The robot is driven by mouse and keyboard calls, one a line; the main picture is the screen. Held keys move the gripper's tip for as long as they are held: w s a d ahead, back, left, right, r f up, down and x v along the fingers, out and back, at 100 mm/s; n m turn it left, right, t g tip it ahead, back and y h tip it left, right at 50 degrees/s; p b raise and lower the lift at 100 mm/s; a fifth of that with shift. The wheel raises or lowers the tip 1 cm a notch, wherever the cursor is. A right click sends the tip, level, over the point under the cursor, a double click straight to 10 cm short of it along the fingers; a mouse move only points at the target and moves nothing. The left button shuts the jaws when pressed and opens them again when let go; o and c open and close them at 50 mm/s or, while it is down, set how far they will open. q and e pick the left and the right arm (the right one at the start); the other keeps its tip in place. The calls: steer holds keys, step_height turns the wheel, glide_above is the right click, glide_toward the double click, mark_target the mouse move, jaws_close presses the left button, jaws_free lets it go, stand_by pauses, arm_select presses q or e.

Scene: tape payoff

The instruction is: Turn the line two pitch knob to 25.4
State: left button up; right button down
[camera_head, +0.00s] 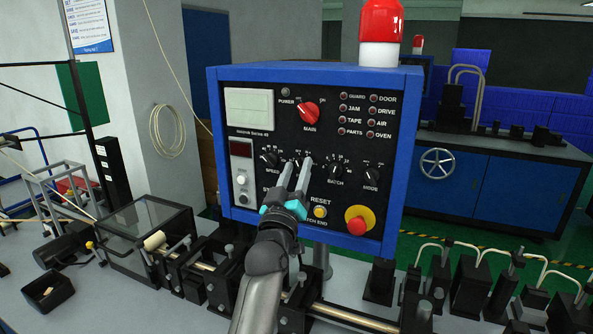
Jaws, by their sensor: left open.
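The blue-framed control panel (308,217) stands upright on the bench, with a row of small black knobs across its middle. The speed knob (269,158) is at the left of that row, the batch knob (336,171) and the mode knob (371,175) at its right. The pitch knob, probably between speed and batch, is largely hidden behind my fingers; its label and setting cannot be read. My left gripper (295,164) is open, its two grey fingers reaching up to the panel in that gap. Whether they touch a knob cannot be told. My right gripper is not in view.
A red main switch (308,112) sits above the knobs, and a red emergency button (357,226) at lower right. Black machine parts and a shaft (352,318) crowd the bench below.

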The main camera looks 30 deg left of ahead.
arm_select(q)
jaws_close()
steer(key=shift+f+m, duration=0.1)
steer(key=shift+m, duration=0.6)
steer(key=shift+m+h, duration=0.7)
steer(key=shift+m, duration=0.2)
steer(key=m+h, duration=0.2)
steer(key=m, duration=0.1)
steer(key=shift+m+t, duration=0.3)
steer(key=shift+m+h, duration=0.8)
steer(key=shift+m, duration=0.75)
steer(key=shift+m+h, duration=0.8)
steer(key=shift+m, duration=0.75)
jaws_free()
